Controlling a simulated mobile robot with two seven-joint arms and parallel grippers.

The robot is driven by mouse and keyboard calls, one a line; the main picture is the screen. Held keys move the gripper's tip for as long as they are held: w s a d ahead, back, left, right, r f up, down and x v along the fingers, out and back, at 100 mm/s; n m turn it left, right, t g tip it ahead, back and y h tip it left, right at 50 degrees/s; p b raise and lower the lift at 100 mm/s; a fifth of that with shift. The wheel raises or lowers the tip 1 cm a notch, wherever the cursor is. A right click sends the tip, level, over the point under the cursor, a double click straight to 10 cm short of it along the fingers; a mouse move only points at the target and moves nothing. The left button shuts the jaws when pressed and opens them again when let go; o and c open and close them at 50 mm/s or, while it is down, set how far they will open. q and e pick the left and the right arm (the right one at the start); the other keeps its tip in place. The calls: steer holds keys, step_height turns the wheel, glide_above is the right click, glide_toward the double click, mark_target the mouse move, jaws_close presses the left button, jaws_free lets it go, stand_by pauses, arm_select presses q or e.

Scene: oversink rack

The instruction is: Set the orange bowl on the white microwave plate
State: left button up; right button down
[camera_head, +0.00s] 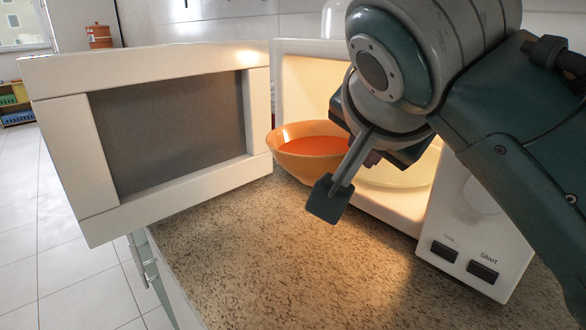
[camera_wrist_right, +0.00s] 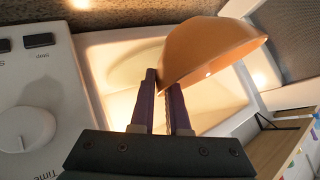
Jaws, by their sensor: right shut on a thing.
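The orange bowl (camera_head: 305,158) is at the microwave opening in the head view, roughly upright, with a red-orange inside. My right gripper (camera_head: 350,178) is at the bowl's right side, shut on its rim. In the right wrist view, the bowl (camera_wrist_right: 212,50) rises from between my right fingertips (camera_wrist_right: 165,85). The pale microwave plate (camera_head: 405,176) shows inside the lit cavity, partly hidden behind my right gripper; its round edge also shows in the wrist view (camera_wrist_right: 130,65). The bowl is left of the plate's visible part. My left gripper is not in view.
The microwave door (camera_head: 60,150) stands wide open on the left. The control panel (camera_head: 475,230) with Stop and Start buttons is at the right. The speckled counter (camera_head: 270,245) in front is clear. My right arm hides much of the cavity.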

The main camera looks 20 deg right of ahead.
steer(key=a+f+m+g+h+b, duration=0.1)
steer(key=m+b, duration=0.1)
steer(key=a+f+m+g+h+b, duration=0.1)
steer(key=a+f+m+h+b, duration=0.1)
steer(key=m+b, duration=0.1)
steer(key=shift+a+f+m+g+h, duration=0.1)
steer(key=shift+f+m+g+h, duration=0.2)
steer(key=shift+g, duration=0.1)
steer(key=shift+s+a+r+m+g+h+b, duration=0.3)
steer(key=shift+r+m+g+h+b, duration=0.25)
steer(key=shift+m+g+b, duration=0.2)
steer(key=w+d, duration=0.2)
steer(key=d, duration=0.2)
steer(key=w+d, duration=0.2)
steer(key=d, duration=0.2)
steer(key=w+d, duration=0.2)
steer(key=d, duration=0.2)
steer(key=shift+w+r, duration=0.15)
steer(key=d, duration=0.1)
steer(key=w+d, duration=0.1)
steer(key=w+d+f+b, duration=0.1)
steer(key=shift+d, duration=0.35)
steer(key=shift+f, duration=0.25)
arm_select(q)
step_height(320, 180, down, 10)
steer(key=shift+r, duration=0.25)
arm_select(e)
steer(key=shift+s+a+f, duration=0.1)
